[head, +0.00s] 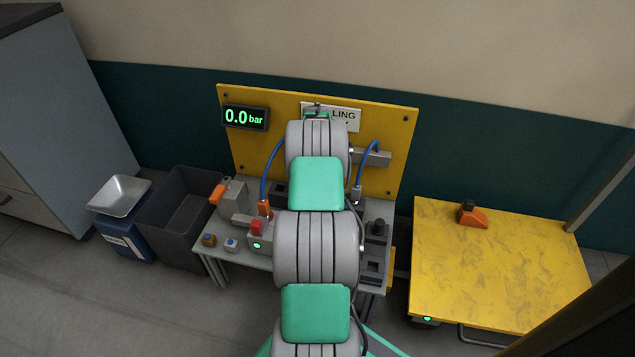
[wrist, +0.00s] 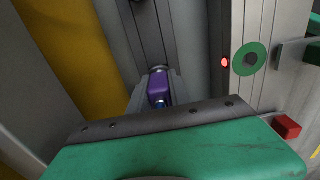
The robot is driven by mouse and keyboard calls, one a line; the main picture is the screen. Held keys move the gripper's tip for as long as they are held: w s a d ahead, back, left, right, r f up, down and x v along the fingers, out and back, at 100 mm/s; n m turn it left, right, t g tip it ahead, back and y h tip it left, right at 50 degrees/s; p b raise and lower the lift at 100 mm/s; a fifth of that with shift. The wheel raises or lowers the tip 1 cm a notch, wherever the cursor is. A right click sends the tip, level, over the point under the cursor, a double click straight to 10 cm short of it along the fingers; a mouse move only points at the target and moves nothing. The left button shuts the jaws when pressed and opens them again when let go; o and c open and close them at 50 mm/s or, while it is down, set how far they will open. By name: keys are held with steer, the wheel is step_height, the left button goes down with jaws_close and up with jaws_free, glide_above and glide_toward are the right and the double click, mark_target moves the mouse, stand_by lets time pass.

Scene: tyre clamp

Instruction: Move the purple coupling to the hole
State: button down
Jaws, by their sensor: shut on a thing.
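The purple coupling (wrist: 158,88) shows in the wrist view, upper middle, between the two grey fingers of my gripper (wrist: 157,92). My gripper is shut on it. A small blue and metal end shows at the near side of the coupling. A red light (wrist: 224,62) glows beside the ring. In the head view my arm covers the middle of the bench and hides the coupling.
The grey bench (head: 255,261) stands before a yellow panel (head: 395,125) with a 0.0 bar display (head: 245,117). Blue hoses (head: 271,170) hang at the panel. A dark bin (head: 180,205) stands left, a yellow table (head: 500,260) right. A red block (wrist: 287,126) sits lower right in the wrist view.

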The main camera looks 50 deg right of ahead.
steer(key=shift+f, duration=0.1)
steer(key=c, duration=1.1)
jaws_free()
